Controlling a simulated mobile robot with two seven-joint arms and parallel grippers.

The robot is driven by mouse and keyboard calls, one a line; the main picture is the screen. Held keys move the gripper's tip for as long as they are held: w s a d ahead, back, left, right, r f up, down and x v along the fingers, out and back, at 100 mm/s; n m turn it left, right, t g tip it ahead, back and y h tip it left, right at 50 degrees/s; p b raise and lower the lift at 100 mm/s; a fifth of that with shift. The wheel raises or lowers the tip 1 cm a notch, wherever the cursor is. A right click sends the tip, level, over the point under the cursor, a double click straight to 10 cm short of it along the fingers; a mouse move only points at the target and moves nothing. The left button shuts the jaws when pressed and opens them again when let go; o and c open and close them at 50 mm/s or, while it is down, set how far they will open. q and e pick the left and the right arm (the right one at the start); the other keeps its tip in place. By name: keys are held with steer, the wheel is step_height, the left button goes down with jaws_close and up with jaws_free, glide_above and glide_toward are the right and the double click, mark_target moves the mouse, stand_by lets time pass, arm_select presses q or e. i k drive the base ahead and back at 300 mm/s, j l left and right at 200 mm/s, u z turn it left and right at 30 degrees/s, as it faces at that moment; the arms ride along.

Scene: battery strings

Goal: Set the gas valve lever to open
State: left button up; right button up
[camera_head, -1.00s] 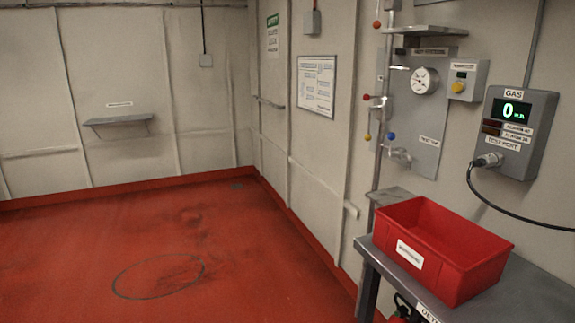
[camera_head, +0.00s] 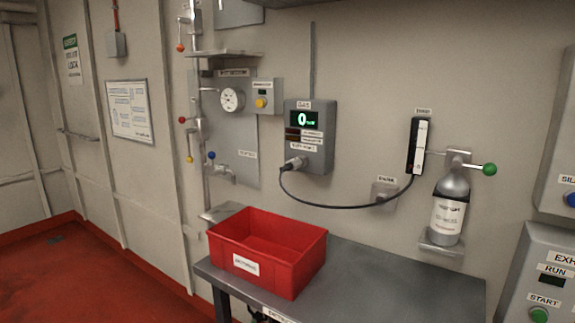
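A grey gas cylinder (camera_head: 449,209) with a white label stands upright on a small wall bracket above the right part of the bench. A lever with a green ball knob (camera_head: 489,169) sticks out to the right from the valve at its top. A GAS display box (camera_head: 308,138) on the wall reads 0. On the pipework panel at the left are small levers with a red knob (camera_head: 182,120), a yellow knob (camera_head: 189,159) and a blue knob (camera_head: 211,155). I cannot read which lever is marked as the gas valve. Neither of my grippers is in view.
A red bin (camera_head: 267,250) stands on the left of the grey bench (camera_head: 400,295); the bench's right part is clear. A black cable (camera_head: 345,207) runs from the GAS box to a black handheld device (camera_head: 418,146). A control box with a green START button (camera_head: 540,314) is at lower right.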

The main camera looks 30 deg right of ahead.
mark_target(489, 169)
steer(key=z, duration=2.15)
